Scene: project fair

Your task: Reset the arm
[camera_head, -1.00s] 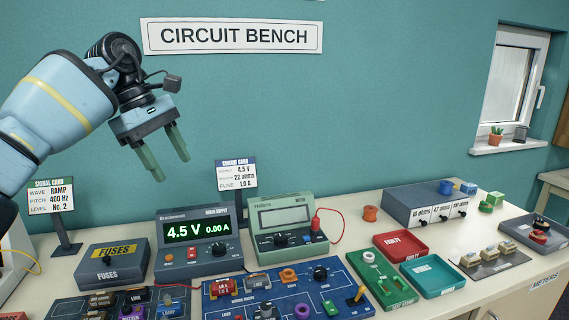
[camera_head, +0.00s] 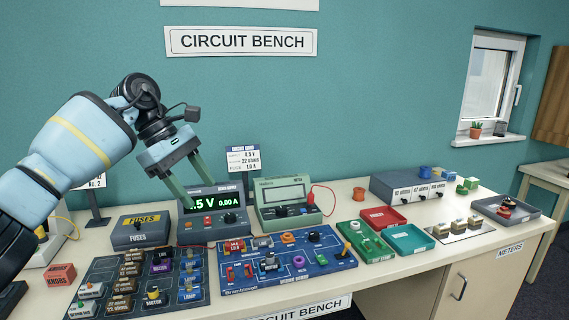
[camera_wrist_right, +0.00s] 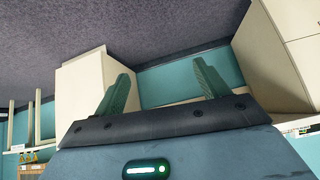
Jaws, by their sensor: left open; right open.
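My left gripper (camera_head: 194,183) is open and empty in the head view. Its fingers point down in front of the power supply (camera_head: 212,212), hiding part of its display, which reads about ".5 V 0.00 A". I cannot tell whether the fingers touch it. My right gripper (camera_wrist_right: 164,90) shows only in the right wrist view. Its two green fingers are spread apart with nothing between them. Behind them are a teal wall strip, a pale cabinet and grey floor.
A blue circuit board (camera_head: 330,262) and a dark parts board (camera_head: 100,275) lie at the front of the bench. The fuses box (camera_head: 141,231), a green meter (camera_head: 285,204) and red (camera_head: 383,217) and teal (camera_head: 409,239) trays stand around them. The air above the bench's right side is free.

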